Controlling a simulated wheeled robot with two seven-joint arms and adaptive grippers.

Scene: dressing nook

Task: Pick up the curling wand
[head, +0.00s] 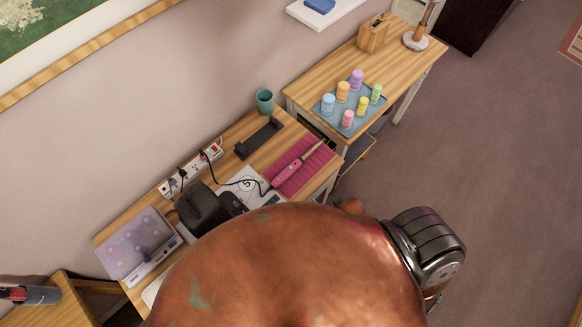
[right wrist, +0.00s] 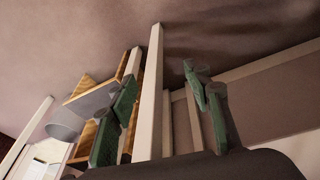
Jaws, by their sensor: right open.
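The curling wand (head: 288,174) has a pink handle and a thin barrel. It lies on a pink ribbed mat (head: 317,163) at the right end of the wooden table, and its dark cord runs left. My right gripper (right wrist: 160,82) is open, with two green fingers apart and nothing between them. In the right wrist view it faces white table legs and wooden parts; I cannot make out the wand there. In the head view my own arm covers the table's front edge, and my right gripper is hidden. My left gripper is not in view.
A power strip (head: 191,172), a black tray (head: 259,138), a teal cup (head: 265,101) and a dark box (head: 201,208) stand on the table. A second table behind holds a blue tray (head: 325,113) with several coloured bottles. White legs (right wrist: 149,95) stand close to my right gripper.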

